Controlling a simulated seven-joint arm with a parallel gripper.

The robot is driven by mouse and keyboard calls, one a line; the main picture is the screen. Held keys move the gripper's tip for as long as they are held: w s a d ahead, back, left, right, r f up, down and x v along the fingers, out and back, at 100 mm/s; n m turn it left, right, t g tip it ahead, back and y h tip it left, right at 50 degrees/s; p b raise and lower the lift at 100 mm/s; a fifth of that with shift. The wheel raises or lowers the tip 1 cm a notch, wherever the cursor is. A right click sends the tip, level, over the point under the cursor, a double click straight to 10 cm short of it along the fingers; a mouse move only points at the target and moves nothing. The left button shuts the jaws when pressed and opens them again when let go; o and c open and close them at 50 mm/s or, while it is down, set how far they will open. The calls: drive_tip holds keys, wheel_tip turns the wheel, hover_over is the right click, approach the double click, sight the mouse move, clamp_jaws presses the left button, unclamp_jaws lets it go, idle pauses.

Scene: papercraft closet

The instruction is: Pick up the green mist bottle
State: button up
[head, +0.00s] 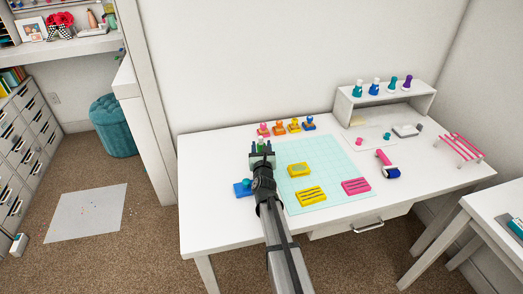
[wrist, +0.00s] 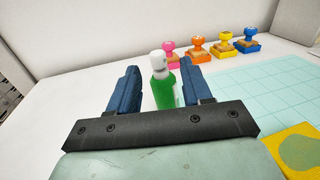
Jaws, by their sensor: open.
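The green mist bottle (wrist: 163,88) has a white spray top and stands upright on the white table in the wrist view. My gripper (wrist: 160,82) is open, with its two blue fingers on either side of the bottle. There is a gap on the left side of the bottle, while the right finger is close to it; I cannot tell whether they touch. The bottle's lower part is hidden behind the gripper's dark bar. In the head view my gripper (head: 263,152) is at the left of the cutting mat, and mostly hides the bottle.
Pink, orange, yellow and blue stamps (head: 294,125) stand in a row behind the bottle. The pale cutting mat (head: 335,160) holds yellow and pink pads. A white shelf (head: 350,104) with several small bottles stands at the back right.

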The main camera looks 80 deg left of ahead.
sight(261, 142)
drive_tip(key=x, duration=0.4)
drive_tip(key=shift+w+a+f, duration=0.1)
drive_tip(key=shift+a+f, duration=0.1)
drive_tip(key=shift+a, duration=0.2)
drive_tip(key=shift+c, duration=0.3)
clamp_jaws()
